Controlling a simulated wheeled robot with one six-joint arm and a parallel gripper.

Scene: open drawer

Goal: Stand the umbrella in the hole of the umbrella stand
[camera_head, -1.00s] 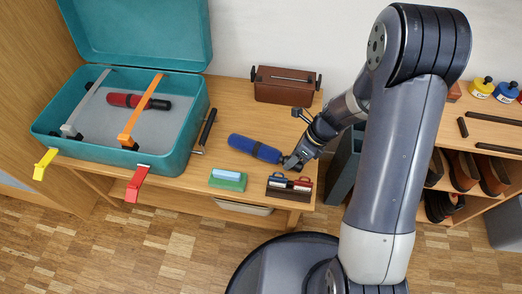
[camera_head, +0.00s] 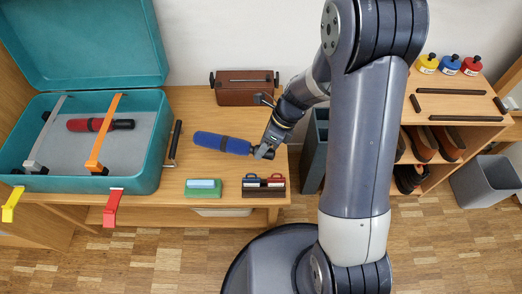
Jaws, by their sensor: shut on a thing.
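The blue folded umbrella (camera_head: 222,143) has a dark handle end at the right. My gripper (camera_head: 264,151) is shut on that handle end. The umbrella points left, nearly level in the picture, over the wooden bench. I cannot tell how far it is above the bench top. A tall grey-green box (camera_head: 314,155), which looks like the umbrella stand, is on the floor right of the bench. My arm covers part of it, and I cannot make out its hole. A red folded umbrella (camera_head: 90,125) with a black handle lies inside the open teal suitcase (camera_head: 150,150).
On the bench (camera_head: 190,104) are a brown case (camera_head: 246,93), a green block (camera_head: 202,193) and a dark rack (camera_head: 263,188).

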